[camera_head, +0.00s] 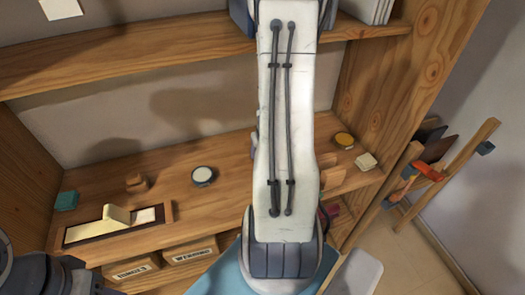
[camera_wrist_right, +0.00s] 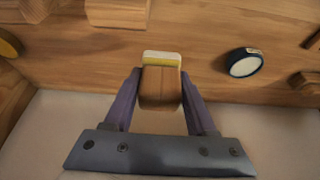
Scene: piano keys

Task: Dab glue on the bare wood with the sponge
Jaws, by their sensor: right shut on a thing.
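In the right wrist view my right gripper (camera_wrist_right: 160,90) is shut on a wooden block with a yellow layer and a white face at its far end, which looks like the sponge (camera_wrist_right: 160,60). It is held in front of the wooden bench. A dark round pot with a white top (camera_wrist_right: 244,63), perhaps the glue, stands to its right, apart from it. The pot also shows in the head view (camera_head: 204,176). A shallow tray (camera_head: 72,238) at left holds a cream raised piece (camera_head: 117,214) and a whitish piece (camera_head: 145,215). I cannot tell which surface is the bare wood. My left gripper is out of view.
My white arm link covers the middle of the head view. Labelled boxes (camera_head: 190,252) sit below. A shelf (camera_head: 130,48) runs above.

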